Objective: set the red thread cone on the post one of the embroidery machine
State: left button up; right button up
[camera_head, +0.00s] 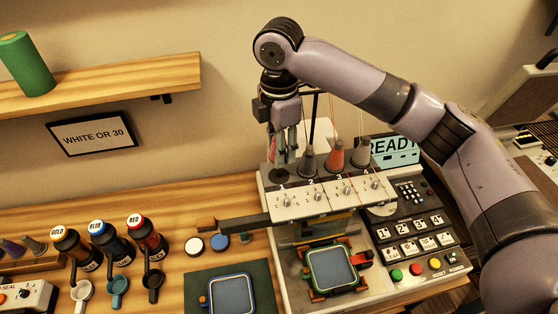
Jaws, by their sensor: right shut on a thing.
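The embroidery machine (300,204) stands on the right, with numbered dials 1 to 4 along its head. My right gripper (283,152) is over the position one end, at the left of the row. It is shut on a dark thing (280,170) with a round, flat lower end. The fingers hide most of it, and I cannot tell whether it rests on post one. An orange-red thread cone (335,156) stands at the third position. Grey cones stand at the second (308,162) and fourth (362,152) positions. My left gripper is out of view.
A green cylinder (25,64) stands on the wall shelf (120,84). A rack of small cones (14,250) is at the left edge. A hooped frame (331,270) sits under the machine head.

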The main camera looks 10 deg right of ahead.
aim_at(279, 172)
jog(key=shift+s+f, duration=0.1)
jog(key=shift+f, duration=0.55)
notch_tip(279, 172, down, 4)
jog(key=shift+r+p, duration=0.25)
jog(key=shift+p, duration=0.3)
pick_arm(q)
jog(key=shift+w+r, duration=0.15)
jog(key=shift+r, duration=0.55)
pick_arm(e)
jog(key=shift+f, duration=0.35)
jog(key=shift+f, duration=0.1)
jog(key=o, duration=1.1)
jog(key=shift+o, duration=0.2)
notch_tip(279, 172, up, 11)
jog(key=b, duration=0.3)
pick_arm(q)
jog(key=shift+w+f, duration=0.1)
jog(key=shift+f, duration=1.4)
pick_arm(e)
jog(key=shift+r, duration=0.65)
